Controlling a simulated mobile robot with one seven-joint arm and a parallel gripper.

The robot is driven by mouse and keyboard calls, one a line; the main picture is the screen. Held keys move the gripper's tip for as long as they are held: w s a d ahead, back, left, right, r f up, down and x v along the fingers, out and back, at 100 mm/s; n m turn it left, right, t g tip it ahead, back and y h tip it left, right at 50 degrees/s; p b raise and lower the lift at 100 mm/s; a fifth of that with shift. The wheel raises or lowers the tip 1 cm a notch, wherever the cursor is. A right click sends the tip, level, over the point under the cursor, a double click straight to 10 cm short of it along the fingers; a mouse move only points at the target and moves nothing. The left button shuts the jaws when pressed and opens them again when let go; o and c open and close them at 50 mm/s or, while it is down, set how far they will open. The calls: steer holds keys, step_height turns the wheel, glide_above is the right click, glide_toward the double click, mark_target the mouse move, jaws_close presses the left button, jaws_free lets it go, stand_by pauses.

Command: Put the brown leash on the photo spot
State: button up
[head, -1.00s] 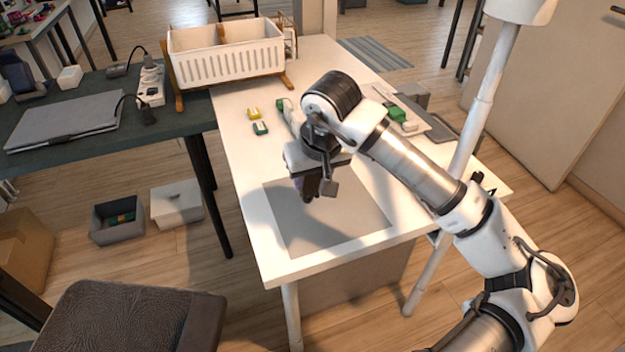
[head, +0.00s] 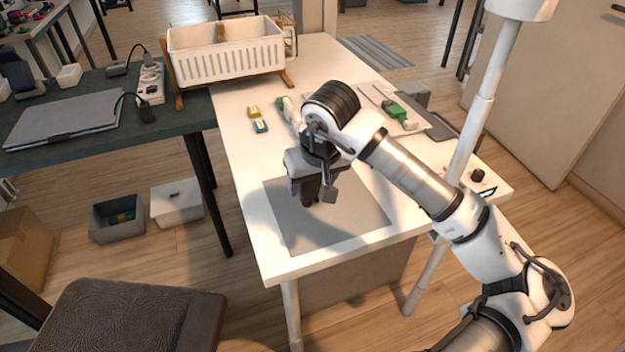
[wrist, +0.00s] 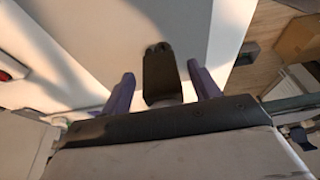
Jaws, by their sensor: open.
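The photo spot looks to be the flat grey square (head: 345,225) on the near part of the white table. My gripper (head: 308,198) is over its back left part, pointing down, and casts a shadow on it. In the wrist view the two purple fingers of my gripper (wrist: 160,75) stand apart. A dark brown piece (wrist: 159,70) with a notched end shows between them, not touching either finger. I cannot tell whether it is the leash. I make out no brown leash for certain in the head view; my arm hides part of the table.
A white slatted basket (head: 228,60) stands at the table's back. Yellow (head: 254,112) and green (head: 261,126) small pieces lie left of my arm. A green-handled tool (head: 396,110) lies on a pale board to the right. A white pole (head: 478,110) rises at the right edge.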

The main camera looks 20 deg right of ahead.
steer(key=shift+r, duration=0.1)
steer(key=shift+r+p, duration=0.15)
steer(key=shift+p, duration=0.2)
steer(key=b+v, duration=0.1)
steer(key=v, duration=1)
steer(key=shift+r, duration=0.4)
steer(key=shift+s, duration=0.15)
